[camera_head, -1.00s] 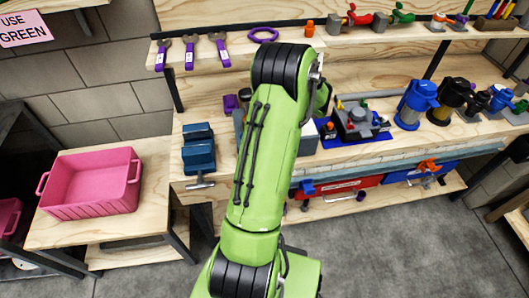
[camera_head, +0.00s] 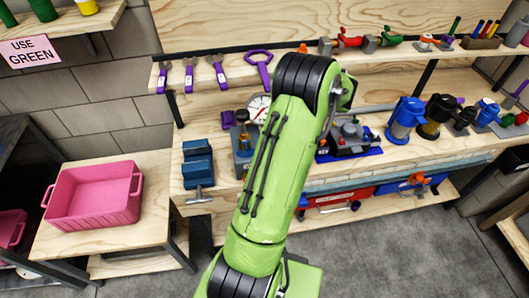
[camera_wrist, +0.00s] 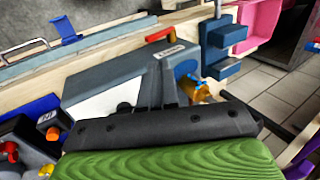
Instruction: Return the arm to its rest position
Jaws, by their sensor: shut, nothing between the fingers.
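My green arm (camera_head: 270,165) reaches up and over the workbench in the head view, its black elbow joint near the tool shelf. My gripper is hidden behind the arm there. In the wrist view, the black fingers of my gripper (camera_wrist: 160,88) are closed together and empty. Beyond them is a blue-grey device with a white side (camera_wrist: 115,78). Whether the fingers touch it I cannot tell.
A blue vise (camera_head: 198,165) stands on the bench's left end, with a round gauge (camera_head: 258,108) nearby. A dark device on a blue mat (camera_head: 350,140) lies right of the arm. A pink bin (camera_head: 95,195) is at left. Open floor lies at front right.

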